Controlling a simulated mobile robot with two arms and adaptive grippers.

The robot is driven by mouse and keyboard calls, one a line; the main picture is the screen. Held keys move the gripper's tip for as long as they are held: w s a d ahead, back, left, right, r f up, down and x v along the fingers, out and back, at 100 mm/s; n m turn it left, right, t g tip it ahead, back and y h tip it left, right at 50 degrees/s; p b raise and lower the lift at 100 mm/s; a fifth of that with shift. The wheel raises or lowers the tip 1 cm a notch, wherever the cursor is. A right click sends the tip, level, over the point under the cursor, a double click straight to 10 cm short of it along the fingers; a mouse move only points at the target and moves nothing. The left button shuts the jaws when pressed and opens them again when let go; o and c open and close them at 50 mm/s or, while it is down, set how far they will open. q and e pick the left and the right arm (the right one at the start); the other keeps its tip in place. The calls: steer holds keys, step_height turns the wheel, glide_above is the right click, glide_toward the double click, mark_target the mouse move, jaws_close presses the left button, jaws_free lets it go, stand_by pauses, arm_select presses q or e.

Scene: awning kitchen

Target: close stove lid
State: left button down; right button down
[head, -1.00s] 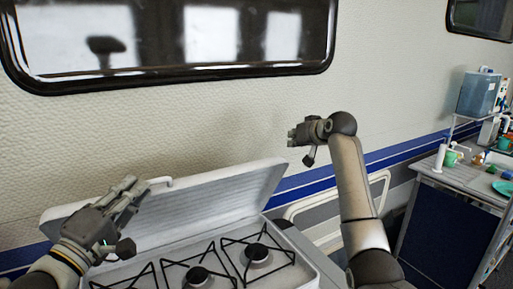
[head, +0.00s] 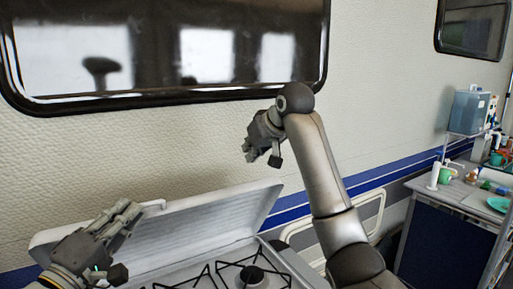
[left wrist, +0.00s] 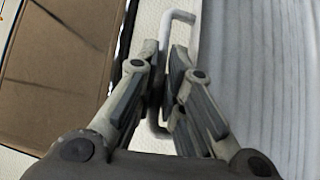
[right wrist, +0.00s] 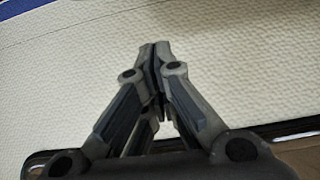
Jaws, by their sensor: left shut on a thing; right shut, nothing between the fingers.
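The white stove lid (head: 215,218) stands raised and tilted back behind the burners of the stove (head: 252,276). Its pale handle (head: 153,205) sticks up from the top edge near the left. My left gripper (head: 132,210) is at the lid's upper left, shut on the handle. In the left wrist view the handle (left wrist: 182,32) passes between the fingers (left wrist: 163,62), with the ribbed lid (left wrist: 270,80) to the right. My right gripper (head: 249,150) is shut and empty, above the lid's right end. In the right wrist view its fingertips (right wrist: 155,48) meet in front of the wall.
The textured wall (head: 390,90) and a dark window (head: 170,50) are behind the stove. A pale rail frame (head: 372,212) stands right of the stove. A counter (head: 465,193) with small items is farther right.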

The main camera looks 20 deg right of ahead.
steer(key=f, duration=0.2)
steer(key=w+f, duration=0.1)
steer(key=f, duration=0.1)
steer(key=shift+w+a+f, duration=0.1)
steer(key=shift+f, duration=0.2)
steer(key=shift+s+f, duration=0.25)
steer(key=shift+s, duration=0.25)
